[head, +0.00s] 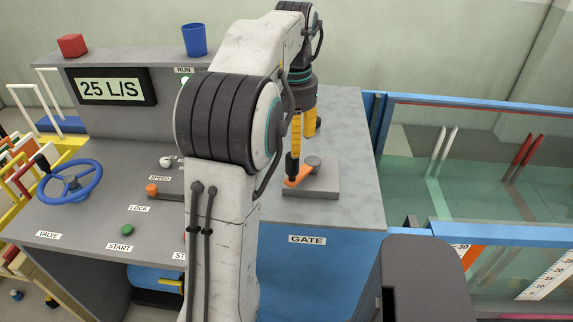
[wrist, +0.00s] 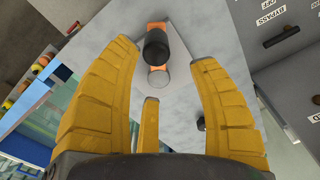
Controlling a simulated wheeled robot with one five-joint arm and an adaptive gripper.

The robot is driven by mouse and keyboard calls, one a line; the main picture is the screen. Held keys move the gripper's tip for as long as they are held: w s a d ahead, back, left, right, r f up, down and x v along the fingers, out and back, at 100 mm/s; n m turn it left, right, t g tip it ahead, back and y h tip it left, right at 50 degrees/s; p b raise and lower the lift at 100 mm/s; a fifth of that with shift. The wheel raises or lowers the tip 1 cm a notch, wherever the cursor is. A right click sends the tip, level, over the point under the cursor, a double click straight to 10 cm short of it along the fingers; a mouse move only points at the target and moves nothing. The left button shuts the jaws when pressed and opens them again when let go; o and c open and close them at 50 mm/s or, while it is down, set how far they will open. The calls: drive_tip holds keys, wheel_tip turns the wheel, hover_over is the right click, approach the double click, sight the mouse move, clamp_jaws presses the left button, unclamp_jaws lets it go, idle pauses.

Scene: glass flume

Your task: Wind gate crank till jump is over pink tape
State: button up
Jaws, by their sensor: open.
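The gate crank has an orange arm (head: 299,176), a black upright knob (head: 292,167) and a grey round hub (head: 313,161) on a grey block beside the GATE label. My gripper (head: 301,143) points down just above the knob. In the wrist view its yellow fingers (wrist: 165,54) are spread apart, with the black knob (wrist: 157,47) and grey hub (wrist: 158,78) showing between them. Nothing is gripped. The glass flume (head: 470,165) at right holds greenish water. White tape (head: 440,150) and red tape (head: 519,157) strips show there.
A blue cup (head: 194,40) and red block (head: 72,45) stand on top. The panel right of the crank is clear.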

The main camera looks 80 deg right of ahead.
sight(293, 166)
drive_tip(key=shift+a+f, duration=0.25)
drive_tip(key=shift+a, duration=0.15)
drive_tip(key=shift+f+b, duration=0.35)
drive_tip(key=shift+f, duration=3.1)
clamp_jaws()
